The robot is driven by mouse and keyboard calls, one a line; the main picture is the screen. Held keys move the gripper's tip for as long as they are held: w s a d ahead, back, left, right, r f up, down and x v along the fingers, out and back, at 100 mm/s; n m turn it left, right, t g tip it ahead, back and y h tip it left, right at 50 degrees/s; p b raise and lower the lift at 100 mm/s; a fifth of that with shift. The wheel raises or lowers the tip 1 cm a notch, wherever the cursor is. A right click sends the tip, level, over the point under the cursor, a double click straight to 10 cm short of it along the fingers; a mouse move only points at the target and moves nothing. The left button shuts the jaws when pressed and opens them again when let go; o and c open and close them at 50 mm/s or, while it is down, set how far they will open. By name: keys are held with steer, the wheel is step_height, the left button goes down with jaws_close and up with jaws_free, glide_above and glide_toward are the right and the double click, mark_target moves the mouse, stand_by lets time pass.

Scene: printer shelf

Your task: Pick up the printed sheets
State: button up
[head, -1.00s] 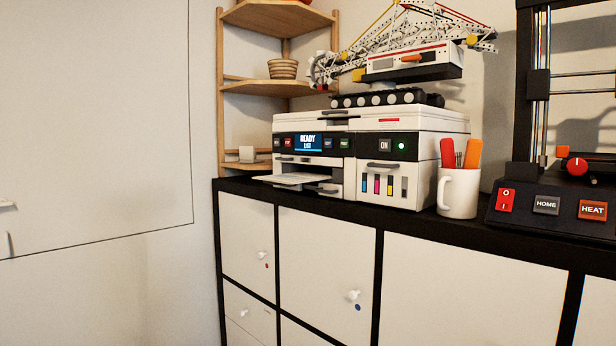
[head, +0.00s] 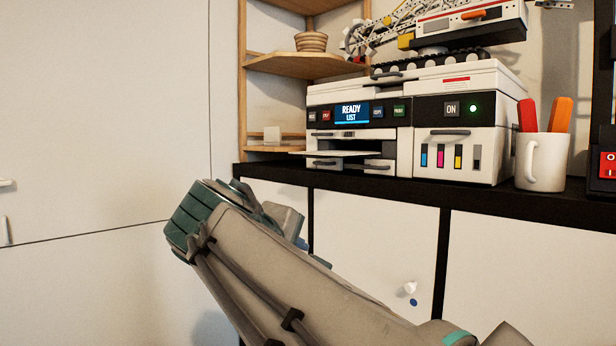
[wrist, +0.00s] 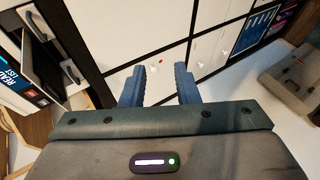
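The white printer (head: 415,120) stands on the black-topped cabinet, its screen reading "READY LIST". The printed sheets (head: 340,153) show as a thin white edge sticking out of its output slot. My gripper is low in front of the cabinet, below and in front of the slot; in the head view my own wrist mostly hides it. In the wrist view my gripper (wrist: 160,86) has its two blue fingers apart with nothing between them. The printer (wrist: 22,75) is at the left edge of the wrist view, turned sideways; I cannot clearly make out the sheets there.
A white mug (head: 541,160) with red and orange handles stands right of the printer. A wooden corner shelf (head: 290,66) stands behind its left side. A model crane (head: 440,35) sits on top. White cabinet doors (head: 375,240) with small knobs lie below. Free air lies before the slot.

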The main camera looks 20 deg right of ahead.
step_height(320, 180, up, 15)
steer(key=t+h+b, duration=0.2)
steer(key=h+b, duration=0.1)
steer(key=h, duration=0.3)
steer(key=p, duration=0.2)
glide_toward(335, 155)
steer(key=x, duration=0.3)
steer(key=p+x, duration=0.1)
steer(key=x, duration=0.4)
steer(key=shift+w+d, duration=0.25)
jaws_close()
